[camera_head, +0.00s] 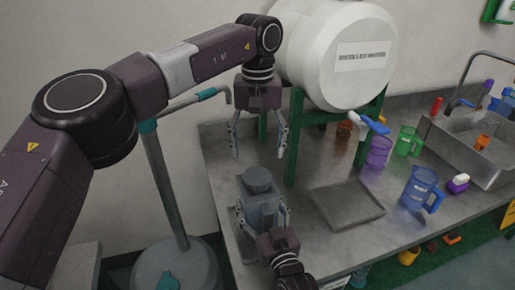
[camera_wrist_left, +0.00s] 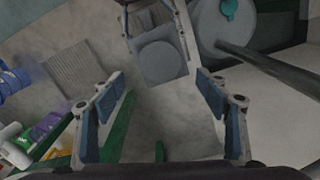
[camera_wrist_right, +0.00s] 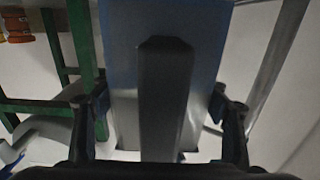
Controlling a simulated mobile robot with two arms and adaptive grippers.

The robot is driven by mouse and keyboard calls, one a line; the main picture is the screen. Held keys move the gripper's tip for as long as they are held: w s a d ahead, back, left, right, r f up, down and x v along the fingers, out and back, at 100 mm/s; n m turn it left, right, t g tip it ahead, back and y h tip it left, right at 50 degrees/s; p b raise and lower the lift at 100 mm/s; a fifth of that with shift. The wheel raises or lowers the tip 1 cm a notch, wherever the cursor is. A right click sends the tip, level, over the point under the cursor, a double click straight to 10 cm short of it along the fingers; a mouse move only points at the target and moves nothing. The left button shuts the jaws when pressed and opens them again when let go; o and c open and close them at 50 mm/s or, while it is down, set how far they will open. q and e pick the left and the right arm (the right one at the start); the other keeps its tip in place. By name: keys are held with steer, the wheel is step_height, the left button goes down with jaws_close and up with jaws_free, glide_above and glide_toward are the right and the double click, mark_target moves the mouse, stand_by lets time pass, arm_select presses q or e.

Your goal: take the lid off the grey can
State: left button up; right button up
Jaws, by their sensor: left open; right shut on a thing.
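The grey can (camera_head: 262,207) stands upright near the left end of the counter, with its dark round lid (camera_head: 257,179) on top. The lid also shows as a grey disc in the left wrist view (camera_wrist_left: 160,61). My left gripper (camera_head: 257,150) points down above the lid, open and empty, with a clear gap to it. My right gripper (camera_head: 263,218) is shut on the can's body from the front side. In the right wrist view the can (camera_wrist_right: 120,70) fills the middle between the fingers, with a dark upright bar on its near face.
A white barrel (camera_head: 345,60) on a green stand (camera_head: 295,140) is close behind and right of my left gripper. A grey tray (camera_head: 347,205) lies right of the can. Farther right are a blue jug (camera_head: 419,188), a green jug (camera_head: 407,141) and a sink (camera_head: 465,155).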

mark_target(257, 175)
arm_select(q)
steer(key=shift+f+m, duration=0.15)
steer(key=shift+m, duration=0.25)
steer(key=shift+f, duration=3.9)
arm_select(e)
steer(key=shift+r, duration=0.1)
